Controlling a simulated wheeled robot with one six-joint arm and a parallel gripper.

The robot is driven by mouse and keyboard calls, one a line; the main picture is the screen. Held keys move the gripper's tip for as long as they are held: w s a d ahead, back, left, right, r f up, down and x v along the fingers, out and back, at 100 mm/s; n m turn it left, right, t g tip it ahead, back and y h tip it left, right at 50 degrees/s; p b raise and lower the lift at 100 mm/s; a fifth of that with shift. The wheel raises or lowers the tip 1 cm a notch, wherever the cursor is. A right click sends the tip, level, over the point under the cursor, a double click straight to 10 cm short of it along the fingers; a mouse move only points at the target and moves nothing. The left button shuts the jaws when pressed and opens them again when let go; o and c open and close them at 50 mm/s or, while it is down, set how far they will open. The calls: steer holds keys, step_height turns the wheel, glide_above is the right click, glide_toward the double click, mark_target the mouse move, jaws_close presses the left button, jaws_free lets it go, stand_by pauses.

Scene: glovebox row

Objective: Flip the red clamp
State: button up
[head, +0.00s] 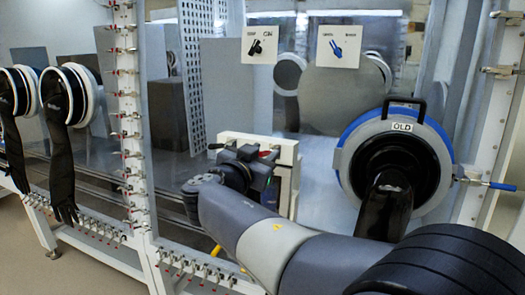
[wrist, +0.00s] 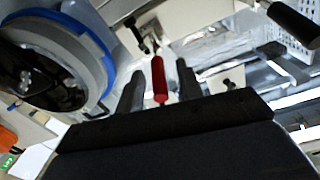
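The red clamp's handle (wrist: 158,80) stands between the two fingers of my gripper (wrist: 159,88) in the wrist view. A gap shows on each side of the handle, so the fingers look open around it and not closed on it. The handle's upper end meets a dark metal fitting on a pale block. In the head view my gripper (head: 262,168) is in front of a white box (head: 285,150) on the glovebox front.
A round port with a blue ring and an "OLD" label (head: 402,127) is right of my gripper, with a black glove (head: 385,205). A blue-handled clamp (head: 490,184) sticks out right of it. A black handle (wrist: 292,22) shows at upper right in the wrist view.

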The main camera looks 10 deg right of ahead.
jaws_close()
stand_by(0.4)
